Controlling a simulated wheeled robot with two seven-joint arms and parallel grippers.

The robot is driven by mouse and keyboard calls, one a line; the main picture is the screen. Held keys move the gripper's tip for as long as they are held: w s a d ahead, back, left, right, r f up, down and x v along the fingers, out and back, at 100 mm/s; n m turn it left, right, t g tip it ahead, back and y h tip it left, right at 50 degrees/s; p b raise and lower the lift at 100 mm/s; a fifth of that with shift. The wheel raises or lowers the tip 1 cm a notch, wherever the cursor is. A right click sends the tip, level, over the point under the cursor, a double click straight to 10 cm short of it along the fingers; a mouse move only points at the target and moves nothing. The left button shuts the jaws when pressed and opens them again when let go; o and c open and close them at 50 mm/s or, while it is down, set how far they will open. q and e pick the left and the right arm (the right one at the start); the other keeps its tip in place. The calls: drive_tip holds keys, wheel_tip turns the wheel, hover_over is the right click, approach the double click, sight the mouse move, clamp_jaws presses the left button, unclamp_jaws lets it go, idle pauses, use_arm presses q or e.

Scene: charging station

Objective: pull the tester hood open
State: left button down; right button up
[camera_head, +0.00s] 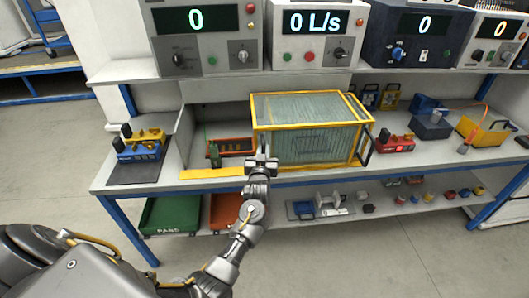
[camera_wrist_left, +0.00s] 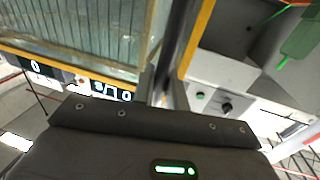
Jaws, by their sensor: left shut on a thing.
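The tester hood (camera_head: 310,130) is a clear box with a yellow frame on the bench. It looks closed, with its front panel down. My left gripper (camera_head: 262,164) is at the hood's left front corner, shut on a dark handle bar. In the left wrist view the hood handle (camera_wrist_left: 178,40) runs down into my gripper (camera_wrist_left: 160,100), between the hood's glass panel (camera_wrist_left: 80,25) and a yellow frame edge; the fingertips are mostly hidden. A second dark handle (camera_head: 369,146) shows on the hood's right side. My right gripper is not in view.
A red device (camera_head: 394,144) stands to the right. Meters with lit displays (camera_head: 315,22) line the upper shelf. Floor in front is clear.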

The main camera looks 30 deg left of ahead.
use_arm(q)
drive_tip(key=c, duration=1.5)
unclamp_jaws()
drive_tip(key=shift+d, duration=0.1)
drive_tip(key=b+v, duration=0.2)
drive_tip(key=v, duration=0.8)
drive_tip(key=shift+s, duration=0.3)
drive_tip(key=shift+d+f, duration=0.1)
drive_tip(key=shift+f, duration=0.05)
